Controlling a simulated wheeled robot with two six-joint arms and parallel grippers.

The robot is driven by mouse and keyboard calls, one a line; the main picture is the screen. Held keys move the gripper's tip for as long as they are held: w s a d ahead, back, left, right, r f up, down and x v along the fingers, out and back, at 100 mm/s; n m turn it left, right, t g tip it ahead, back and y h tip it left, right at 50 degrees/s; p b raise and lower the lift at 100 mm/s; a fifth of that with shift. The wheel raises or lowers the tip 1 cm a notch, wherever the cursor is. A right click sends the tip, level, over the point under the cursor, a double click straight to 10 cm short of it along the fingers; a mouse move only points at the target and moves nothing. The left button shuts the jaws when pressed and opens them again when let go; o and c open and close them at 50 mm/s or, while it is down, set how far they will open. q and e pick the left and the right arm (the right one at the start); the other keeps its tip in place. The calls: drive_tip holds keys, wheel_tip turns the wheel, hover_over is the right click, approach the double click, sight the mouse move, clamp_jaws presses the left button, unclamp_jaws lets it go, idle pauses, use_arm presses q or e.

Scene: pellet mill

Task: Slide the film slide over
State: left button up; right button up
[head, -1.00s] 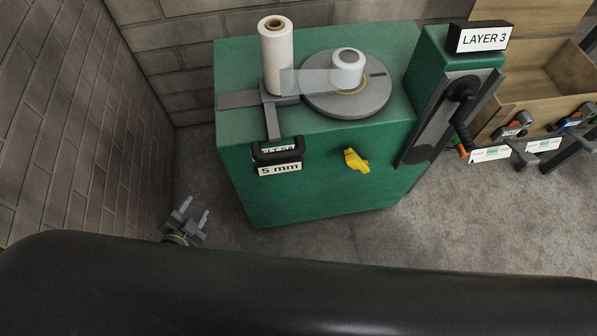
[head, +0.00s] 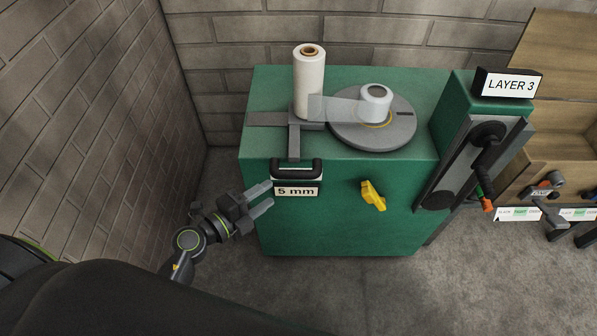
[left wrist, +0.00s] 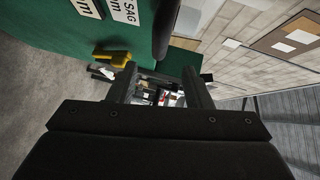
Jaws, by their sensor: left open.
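The film slide is a grey carriage (head: 295,140) on top of the green machine, under an upright white film roll (head: 309,85). A black bar handle (head: 296,168) shows at its front, above a "5 mm" label. Clear film runs right from the roll to a white wrapped piece (head: 375,104) on a round grey turntable (head: 350,140). My left gripper (head: 268,198) is open and empty, below and left of the handle, apparently apart from it. In the left wrist view the fingers (left wrist: 160,88) are spread, with the dark handle (left wrist: 164,28) beyond them. My right gripper is not in view.
A yellow knob (head: 373,195) sticks out of the green machine (head: 330,225) front. A black crank (head: 484,155) is on the right under a "LAYER 3" sign (head: 510,85). A wooden bin (head: 570,150) stands far right. A brick wall closes the left side.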

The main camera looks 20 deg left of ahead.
sight(292, 178)
use_arm(q)
drive_tip(key=x, duration=1.1)
drive_tip(key=shift+w+d, duration=0.15)
drive_tip(key=shift+w, duration=0.15)
drive_tip(key=shift+c, duration=0.4)
clamp_jaws()
